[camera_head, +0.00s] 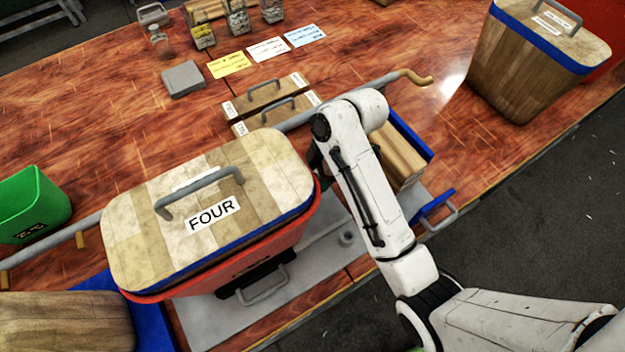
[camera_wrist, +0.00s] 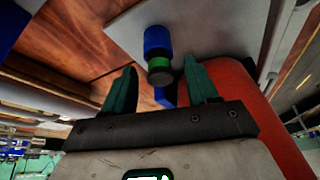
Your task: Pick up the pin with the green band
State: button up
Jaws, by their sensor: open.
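The pin (camera_wrist: 157,40) shows in the wrist view at the top middle, with a blue body, a green band (camera_wrist: 162,63) and a dark round end facing my camera. My gripper (camera_wrist: 160,66) is open, with its two teal fingers apart. The pin's banded end appears in the gap between the fingertips, with visible space on both sides. I cannot tell how deep it sits between them. In the head view my arm hides the pin and most of my gripper.
A red bin with a wooden lid marked FOUR (camera_head: 125,230) stands close left of my arm. A grey plate (camera_head: 320,262) with a small grey knob (camera_head: 346,238) lies beside it. A blue-edged drawer (camera_head: 432,207) is right of my arm. Another lidded bin (camera_head: 520,75) stands far right.

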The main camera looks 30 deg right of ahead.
jog(key=shift+c, duration=0.3)
grip_shut()
dwell(0.3)
notch_tip(320, 180, up, 8)
jog(key=p, duration=0.3)
jog(key=shift+r+p, duration=0.2)
jog(key=shift+p, duration=0.2)
jog(key=shift+r+p, duration=0.85)
jog(key=shift+p, duration=0.1)
jog(key=shift+w+a, duration=0.1)
